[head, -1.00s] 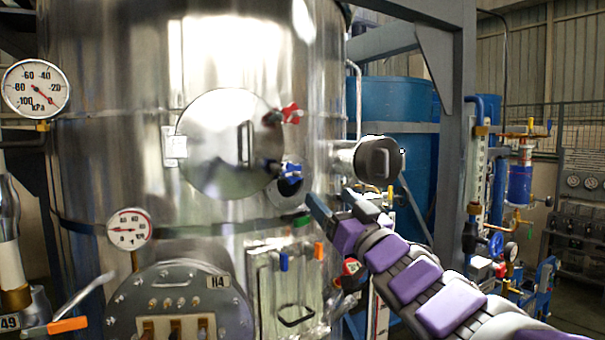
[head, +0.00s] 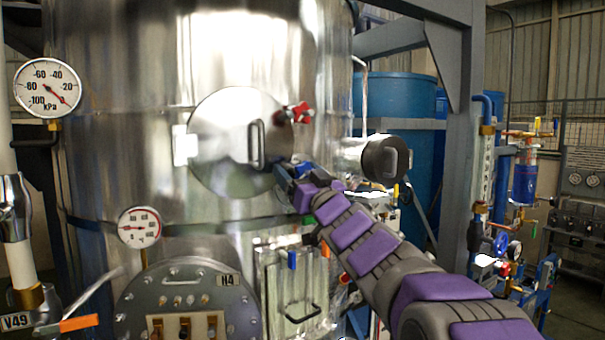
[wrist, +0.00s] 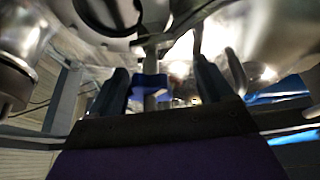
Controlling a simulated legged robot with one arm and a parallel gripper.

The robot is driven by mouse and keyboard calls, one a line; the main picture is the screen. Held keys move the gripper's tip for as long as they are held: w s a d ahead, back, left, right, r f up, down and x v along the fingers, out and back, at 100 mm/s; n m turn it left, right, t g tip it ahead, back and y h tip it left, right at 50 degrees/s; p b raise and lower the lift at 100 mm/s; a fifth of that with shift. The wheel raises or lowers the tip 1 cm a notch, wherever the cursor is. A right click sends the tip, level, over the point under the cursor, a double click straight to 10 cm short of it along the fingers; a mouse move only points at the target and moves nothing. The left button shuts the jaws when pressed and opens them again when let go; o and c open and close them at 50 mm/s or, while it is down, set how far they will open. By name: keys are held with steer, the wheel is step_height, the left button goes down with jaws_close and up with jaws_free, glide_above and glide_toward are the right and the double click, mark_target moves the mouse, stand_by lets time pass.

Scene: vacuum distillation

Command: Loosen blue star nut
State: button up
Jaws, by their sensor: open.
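The blue star nut (head: 303,168) is at the lower right rim of the round steel hatch (head: 238,143) on the tank. In the head view it is mostly hidden by my gripper (head: 288,176), which reaches up to it from the lower right. In the wrist view the blue star nut (wrist: 150,84) sits on a grey stem between the two dark fingers of my gripper (wrist: 160,70). The fingers are open, with visible gaps on both sides of the nut. It lies closer to the left finger.
A red star nut (head: 299,112) is at the hatch's upper right rim. A capped steel port (head: 385,159) juts out at the right, just above my arm. A hatch handle (head: 257,144) and a lower panel with blue and orange levers (head: 292,260) are close by.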

steer(key=shift+a+f, duration=0.15)
steer(key=shift+a, duration=0.05)
steer(key=shift+w+d, duration=0.25)
steer(key=shift+d, duration=0.4)
steer(key=c, duration=0.4)
steer(key=shift+s, duration=0.1)
steer(key=c, duration=0.6)
steer(key=shift+o, duration=0.2)
steer(key=shift+r+n+p, duration=0.2)
steer(key=shift+n+p, duration=0.15)
steer(key=shift+n, duration=0.05)
